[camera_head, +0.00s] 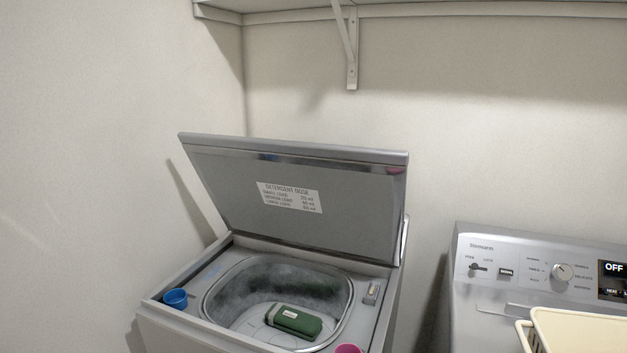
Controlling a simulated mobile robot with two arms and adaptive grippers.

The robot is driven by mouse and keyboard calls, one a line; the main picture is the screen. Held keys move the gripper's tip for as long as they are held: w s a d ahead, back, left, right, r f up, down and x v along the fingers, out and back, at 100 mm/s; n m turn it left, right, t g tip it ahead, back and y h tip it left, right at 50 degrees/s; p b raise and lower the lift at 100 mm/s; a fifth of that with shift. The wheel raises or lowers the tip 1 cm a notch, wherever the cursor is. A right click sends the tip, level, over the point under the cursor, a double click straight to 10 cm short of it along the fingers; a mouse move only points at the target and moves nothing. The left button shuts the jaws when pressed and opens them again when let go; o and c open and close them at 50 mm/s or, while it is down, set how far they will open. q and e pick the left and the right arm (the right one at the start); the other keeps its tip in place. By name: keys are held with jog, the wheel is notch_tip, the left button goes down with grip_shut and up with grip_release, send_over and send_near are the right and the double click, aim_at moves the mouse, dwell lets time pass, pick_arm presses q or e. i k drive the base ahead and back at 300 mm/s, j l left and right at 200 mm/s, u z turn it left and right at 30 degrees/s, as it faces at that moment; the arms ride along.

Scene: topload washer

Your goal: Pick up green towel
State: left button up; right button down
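A folded dark green towel (294,321) with a small pale label lies inside the drum of the top-load washer (217,328), towards the front right of the drum floor. The washer's grey lid (330,235) stands open, leaning back, with a white detergent label (290,197) on its inner face. Neither of my grippers shows in the head view.
A blue cup (175,298) stands on the washer's left rim, and a pink cup (348,349) at its front edge. A second machine (490,301) with knobs and an "OFF" display stands right, with a cream basket (575,333) before it. A shelf (450,10) runs overhead.

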aim_at(299, 323)
jog(key=i+j+z, duration=0.15)
jog(key=i+j, duration=0.8)
jog(key=j, duration=0.05)
